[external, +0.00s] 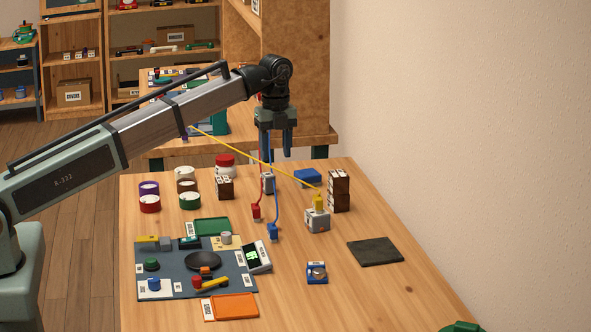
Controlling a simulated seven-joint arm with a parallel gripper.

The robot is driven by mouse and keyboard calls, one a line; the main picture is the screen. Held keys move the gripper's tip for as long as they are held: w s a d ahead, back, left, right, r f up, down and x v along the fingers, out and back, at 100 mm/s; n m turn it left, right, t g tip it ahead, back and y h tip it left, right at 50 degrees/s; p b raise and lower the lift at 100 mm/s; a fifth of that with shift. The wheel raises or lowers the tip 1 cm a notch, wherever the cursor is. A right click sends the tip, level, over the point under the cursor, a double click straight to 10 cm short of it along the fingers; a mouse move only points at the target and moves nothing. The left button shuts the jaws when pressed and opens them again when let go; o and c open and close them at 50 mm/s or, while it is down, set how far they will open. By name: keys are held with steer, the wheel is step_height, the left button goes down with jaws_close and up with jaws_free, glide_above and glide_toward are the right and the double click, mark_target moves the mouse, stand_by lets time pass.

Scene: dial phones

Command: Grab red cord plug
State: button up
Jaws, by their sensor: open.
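The red cord plug (256,211) is a small red block near the middle of the wooden table. Its thin red cord (262,180) runs upward from it toward the area of my gripper. My gripper (276,153) is open, pointing down, well above and behind the red plug in the external view. A blue plug (273,232) with a blue cord is just right of and nearer than the red one. A yellow plug (319,202) sits on a grey box (317,221), its yellow cord stretching up left behind my arm.
A small screen device (256,257) and a dark mat (150,290) with parts lie in front left. A dark square pad (375,251) lies right, with bare table around it.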

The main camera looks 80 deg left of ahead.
glide_above(256, 205)
steer(key=f, duration=0.1)
steer(key=shift+m, duration=0.9)
steer(key=f, duration=0.9)
steer(key=shift+w+a, duration=0.1)
steer(key=shift+w, duration=0.2)
steer(key=shift+s+f, duration=0.2)
steer(key=shift+f, duration=0.4)
steer(key=shift+s+d+f, duration=0.1)
steer(key=shift+d+f, duration=0.05)
steer(key=shift+f, duration=0.85)
steer(key=shift+s+d+f, duration=0.1)
steer(key=shift+f, duration=0.9)
jaws_close()
